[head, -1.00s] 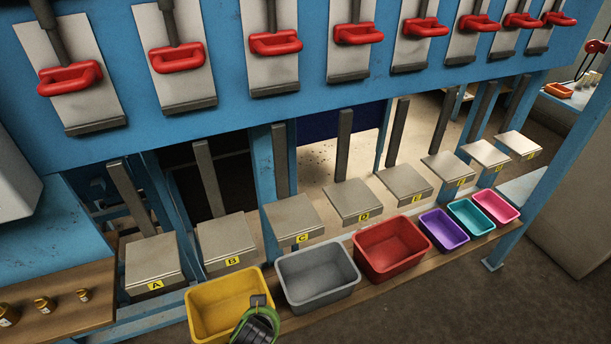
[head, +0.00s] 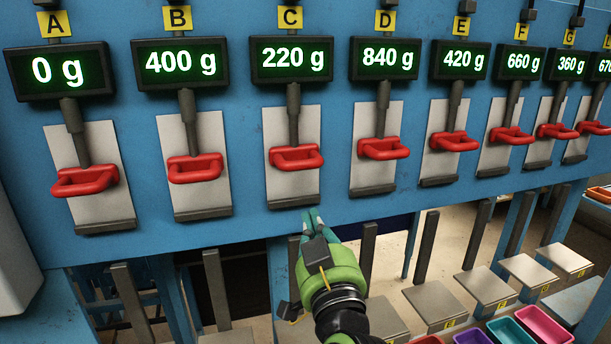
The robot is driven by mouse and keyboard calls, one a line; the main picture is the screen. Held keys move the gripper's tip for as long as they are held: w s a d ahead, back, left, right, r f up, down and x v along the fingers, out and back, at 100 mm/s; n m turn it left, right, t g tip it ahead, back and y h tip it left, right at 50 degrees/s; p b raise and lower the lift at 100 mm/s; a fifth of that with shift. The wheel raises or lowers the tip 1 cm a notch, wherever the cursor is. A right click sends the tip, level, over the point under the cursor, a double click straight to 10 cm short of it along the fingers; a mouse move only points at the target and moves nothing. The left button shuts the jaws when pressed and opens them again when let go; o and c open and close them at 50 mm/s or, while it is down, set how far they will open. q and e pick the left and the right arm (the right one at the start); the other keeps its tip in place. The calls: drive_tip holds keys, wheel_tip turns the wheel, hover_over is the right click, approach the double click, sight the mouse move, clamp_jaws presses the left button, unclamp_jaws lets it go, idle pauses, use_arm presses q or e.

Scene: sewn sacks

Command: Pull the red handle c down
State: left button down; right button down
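Red handle C (head: 297,158) is a red loop on a dark lever, in front of a pale plate (head: 293,185) under the 220 g display (head: 291,59) and yellow label C (head: 290,18). The loop sits about mid-plate, with the dark stop bar below it.
Handle B (head: 195,168) and handle D (head: 384,149) flank handle C, with more handles along the blue panel (head: 240,125). Below are grey weighing plates and coloured bins, including a pink one (head: 545,324). Free space lies in front of the panel.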

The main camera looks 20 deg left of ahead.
sight(301, 164)
use_arm(q)
drive_tip(key=s+d+r+n+t+y, duration=0.1)
drive_tip(key=s+d+r+n+y, duration=0.1)
drive_tip(key=r, duration=0.7)
drive_tip(key=shift+s+n+t+y, duration=0.3)
drive_tip(key=shift+s+t+y, duration=0.1)
drive_tip(key=shift+s+y, duration=0.25)
use_arm(e)
drive_tip(key=shift+w+a, duration=0.1)
drive_tip(key=shift+w, duration=0.25)
use_arm(q)
drive_tip(key=shift+w, duration=0.15)
drive_tip(key=shift+a, duration=0.1)
